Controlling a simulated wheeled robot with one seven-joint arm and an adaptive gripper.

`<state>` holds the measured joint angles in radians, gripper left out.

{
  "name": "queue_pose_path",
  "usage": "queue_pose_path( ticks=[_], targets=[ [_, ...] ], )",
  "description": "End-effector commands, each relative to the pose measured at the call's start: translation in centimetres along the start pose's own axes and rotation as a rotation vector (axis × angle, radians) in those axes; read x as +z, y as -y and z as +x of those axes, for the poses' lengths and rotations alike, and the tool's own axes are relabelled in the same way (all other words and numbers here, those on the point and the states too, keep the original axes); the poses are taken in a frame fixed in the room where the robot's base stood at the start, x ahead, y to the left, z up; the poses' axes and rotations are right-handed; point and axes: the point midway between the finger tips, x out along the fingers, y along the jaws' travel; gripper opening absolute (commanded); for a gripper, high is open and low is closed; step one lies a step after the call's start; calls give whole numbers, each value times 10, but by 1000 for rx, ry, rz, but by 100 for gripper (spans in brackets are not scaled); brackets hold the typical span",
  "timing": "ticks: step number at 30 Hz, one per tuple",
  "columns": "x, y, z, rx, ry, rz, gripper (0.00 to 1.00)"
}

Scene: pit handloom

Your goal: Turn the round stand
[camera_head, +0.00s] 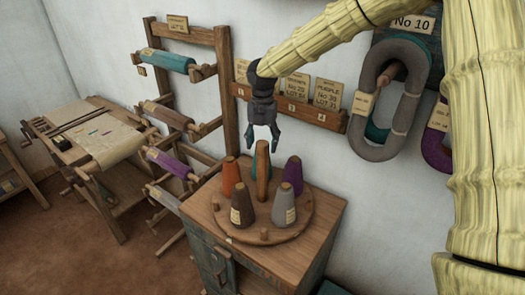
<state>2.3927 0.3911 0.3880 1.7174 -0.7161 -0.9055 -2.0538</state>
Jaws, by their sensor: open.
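The round stand (264,238) is a wooden disc on top of a cabinet. It has a tall central wooden post (262,172) and small pegs near its rim. Several yarn cones stand upright on it: orange (231,176), dark brown (242,208), grey (284,205), purple (292,172), and a teal one (254,169) partly hidden behind the post. My gripper (263,145) points down with its fingers apart and empty. In the picture it is just above the post's top; I cannot tell whether it touches the post.
The wooden cabinet (221,265) has a handled front. A rack with yarn rolls (166,62) stands left of it, beside a slanted table (120,150). Labelled cards hang on a wall rail (290,107). Grey and purple hanks (385,115) hang at right. Brown floor is open at lower left.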

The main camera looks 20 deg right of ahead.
Motion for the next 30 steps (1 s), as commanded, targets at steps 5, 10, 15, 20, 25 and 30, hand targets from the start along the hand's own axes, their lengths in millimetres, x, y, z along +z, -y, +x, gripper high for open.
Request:
queue_pose_path(
  ticks=[5,10,15,20,25,30],
  targets=[
    [0,0,-34,2,2,1,59],
    [0,0,-57,2,0,1,59],
    [0,0,-68,0,-1,0,59],
    [0,0,-70,0,-2,0,59],
    [0,0,-70,0,-1,0,59],
    [0,0,-70,0,-1,0,59]
  ],
)
